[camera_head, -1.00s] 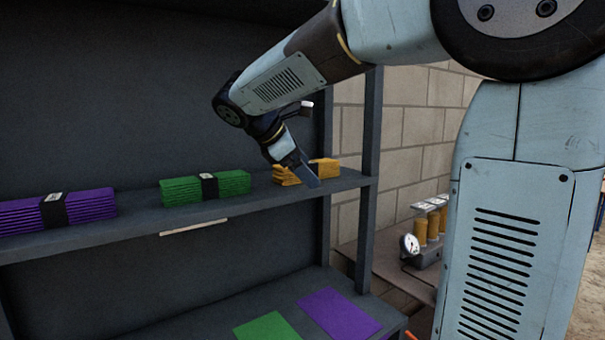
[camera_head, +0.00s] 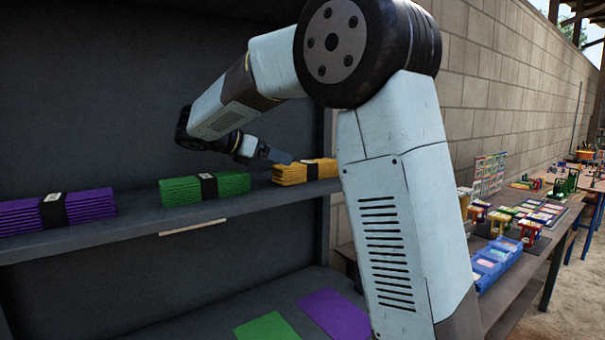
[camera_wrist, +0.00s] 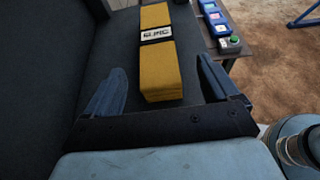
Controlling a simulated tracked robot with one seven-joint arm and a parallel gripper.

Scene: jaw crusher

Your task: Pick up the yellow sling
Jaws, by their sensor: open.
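The yellow sling (camera_head: 304,171) is a folded yellow stack with a dark band, at the right end of the upper shelf (camera_head: 150,232). In the wrist view the sling (camera_wrist: 160,75) lies lengthwise ahead, its band bearing a white label, between the lines of my two fingers. My gripper (camera_head: 278,156) is open and close to the sling's left end in the head view. In the wrist view my gripper (camera_wrist: 158,92) has its fingers spread, one on each side of the sling's near end, with gaps on both sides. Whether the fingers are down at its height is hard to tell.
A green sling (camera_head: 205,188) and a purple sling (camera_head: 58,210) lie to the left on the same shelf. Green (camera_head: 267,328) and purple (camera_head: 335,315) flat sheets lie on the lower shelf. A workbench (camera_head: 525,280) with blue bins stands at the right.

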